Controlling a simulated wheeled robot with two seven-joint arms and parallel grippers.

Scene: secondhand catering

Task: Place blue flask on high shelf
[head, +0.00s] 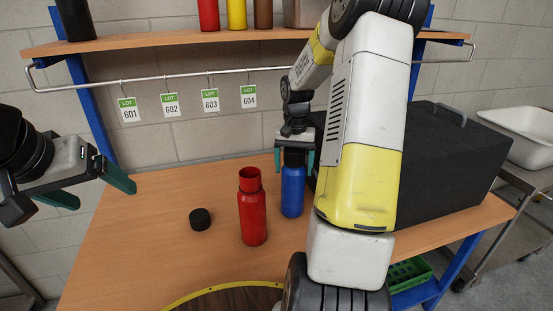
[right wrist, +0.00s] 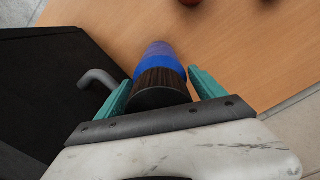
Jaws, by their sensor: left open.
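The blue flask (head: 292,196) stands upright on the wooden table, with a dark cap on top. My right gripper (head: 294,164) points down over it, one finger on each side of its upper part. In the right wrist view, the flask's blue body (right wrist: 157,62) and dark cap lie between the open teal fingers (right wrist: 162,88), with gaps beside the cap. The high shelf (head: 190,42) is a wooden board on blue posts above the table. My left gripper (head: 98,190) is open and empty at the far left, away from the flask.
An open red flask (head: 252,210) stands left of the blue one, near a loose black cap (head: 200,219). A large black case (head: 445,165) is at right. The shelf holds several containers, including a yellow one (head: 237,14). A rail (head: 190,78) with lot tags runs below.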

